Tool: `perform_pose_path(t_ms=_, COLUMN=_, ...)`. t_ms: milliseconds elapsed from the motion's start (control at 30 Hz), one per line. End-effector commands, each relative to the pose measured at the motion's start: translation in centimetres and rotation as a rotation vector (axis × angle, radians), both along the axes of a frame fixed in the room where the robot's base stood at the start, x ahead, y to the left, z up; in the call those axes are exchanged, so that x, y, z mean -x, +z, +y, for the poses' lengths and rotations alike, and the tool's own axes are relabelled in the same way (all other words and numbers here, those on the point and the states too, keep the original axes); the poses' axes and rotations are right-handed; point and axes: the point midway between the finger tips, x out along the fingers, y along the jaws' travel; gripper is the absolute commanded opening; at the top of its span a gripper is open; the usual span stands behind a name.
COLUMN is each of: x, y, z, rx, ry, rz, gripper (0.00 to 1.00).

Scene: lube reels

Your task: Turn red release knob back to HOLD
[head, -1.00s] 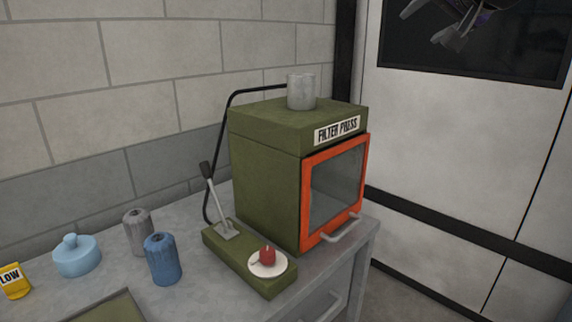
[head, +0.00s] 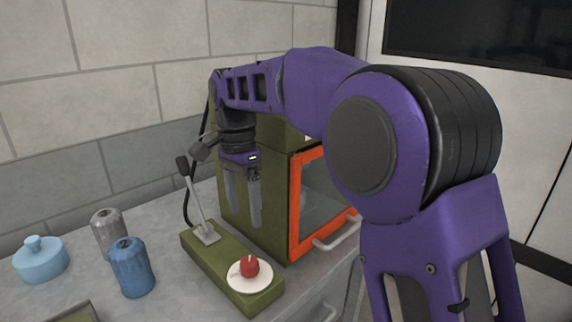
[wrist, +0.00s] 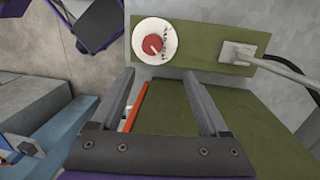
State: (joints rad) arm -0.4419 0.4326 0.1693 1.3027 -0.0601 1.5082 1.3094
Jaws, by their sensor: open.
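The red release knob (head: 250,266) sits on a round white dial (head: 238,284) at the near end of a green pump base (head: 208,258). In the wrist view the knob (wrist: 152,46) shows a pale pointer line slanting to the lower right, with small unreadable lettering along the dial's right side. My gripper (head: 245,214) is open and empty, its fingers pointing down in front of the green filter press, above the base and apart from the knob. In the wrist view the fingertips (wrist: 158,71) lie just below the dial, with the knob beyond them.
A lever (head: 192,195) with a black grip rises from the base, close to my gripper. The filter press (head: 236,222) with its orange-framed door (head: 295,205) stands behind. Blue (head: 131,268) and grey (head: 107,236) canisters and a light-blue jar (head: 41,262) stand to the left.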

Motion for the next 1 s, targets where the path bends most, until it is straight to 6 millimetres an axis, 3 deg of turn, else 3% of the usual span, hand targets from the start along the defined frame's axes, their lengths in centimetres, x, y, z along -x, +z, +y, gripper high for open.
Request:
perform_pose_path(t_ms=33, x=0.8, y=5.8, z=-0.1, rx=-0.049, ry=-0.002, rz=-0.094, gripper=0.78)
perform_pose_path(t_ms=67, x=0.9, y=5.6, z=-0.1, rx=-0.046, ry=-0.004, rz=-0.089, gripper=0.78)
perform_pose_path(t_ms=267, x=1.0, y=2.3, z=-0.1, rx=-0.041, ry=-0.006, rz=-0.081, gripper=0.78)
perform_pose_path(t_ms=800, x=1.2, y=-9.0, z=-0.1, rx=-0.044, ry=-0.003, rz=-0.082, gripper=0.78)
perform_pose_path(t_ms=1000, x=1.2, y=-11.2, z=-0.2, rx=-0.043, ry=-0.003, rz=-0.085, gripper=0.78)
